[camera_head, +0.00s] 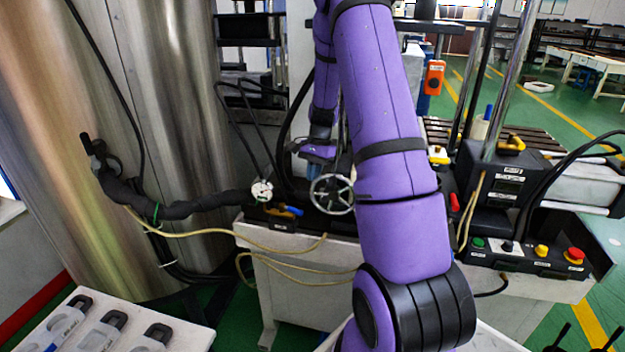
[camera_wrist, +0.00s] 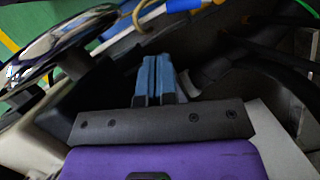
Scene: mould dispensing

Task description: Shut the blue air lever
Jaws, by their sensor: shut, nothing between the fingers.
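The blue air lever (camera_head: 291,210) is small and sits on the front ledge of the machine, just right of a round white gauge (camera_head: 262,191) and next to an orange-yellow part. In the wrist view a blue bar (camera_wrist: 184,5), which looks like the lever, shows at the top edge, beyond my fingertips. My gripper (camera_wrist: 156,62) has its two blue fingers shut together with nothing between them. It is apart from the blue bar. In the head view my gripper's purple body hangs above and behind the ledge, left of my upper arm; its fingertips are hard to make out there.
A metal handwheel (camera_head: 332,194) stands right of the lever and shows large at left in the wrist view (camera_wrist: 62,45). Yellow hoses (camera_head: 290,249) hang off the ledge. A button panel (camera_head: 510,253) lies at right. Large steel cylinders (camera_head: 185,110) stand at left.

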